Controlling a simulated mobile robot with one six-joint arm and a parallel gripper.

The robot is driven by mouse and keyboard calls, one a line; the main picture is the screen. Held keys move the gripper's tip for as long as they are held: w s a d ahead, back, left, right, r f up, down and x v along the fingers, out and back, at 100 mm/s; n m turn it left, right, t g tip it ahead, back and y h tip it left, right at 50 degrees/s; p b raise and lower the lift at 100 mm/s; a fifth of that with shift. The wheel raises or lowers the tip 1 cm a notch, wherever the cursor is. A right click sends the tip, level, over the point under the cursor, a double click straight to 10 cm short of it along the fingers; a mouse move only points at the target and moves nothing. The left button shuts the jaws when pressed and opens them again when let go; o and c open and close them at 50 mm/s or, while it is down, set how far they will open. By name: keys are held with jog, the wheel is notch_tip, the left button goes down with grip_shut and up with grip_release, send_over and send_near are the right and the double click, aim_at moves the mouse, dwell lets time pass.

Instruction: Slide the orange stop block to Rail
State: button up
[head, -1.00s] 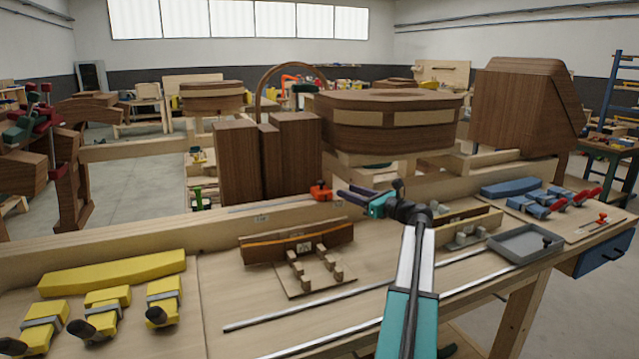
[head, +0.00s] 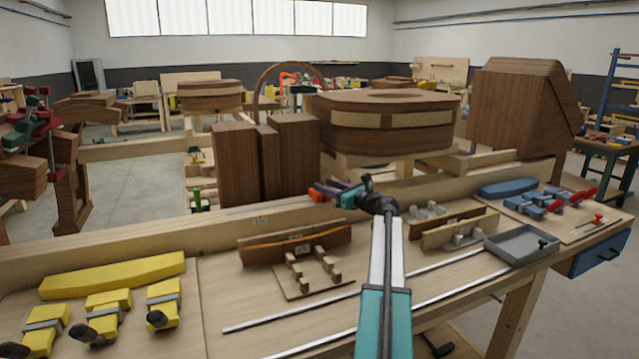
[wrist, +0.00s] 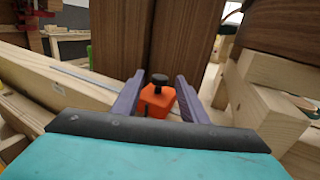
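The orange stop block (wrist: 155,100) with a black knob on top sits between the two purple fingers of my gripper (wrist: 159,86) in the wrist view. The fingers stand on either side of it, with a small gap showing at each side, so my gripper looks open around it. In the head view the block (head: 317,193) is partly hidden by my gripper (head: 332,190). It sits on the long wooden beam (head: 130,240) at the bench's back, by a thin metal strip (head: 270,207). Small labels on the beam are too small to read, so I cannot tell which marks Rail.
Tall dark wooden blocks (head: 237,165) and a rounded wooden form (head: 385,135) stand close behind the beam. Yellow clamps (head: 105,305), a curved wooden jig (head: 295,246), metal rods and a grey tray (head: 520,243) lie on the bench.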

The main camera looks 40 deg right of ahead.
aim_at(320, 183)
jog(key=shift+w, duration=1.85)
grip_shut()
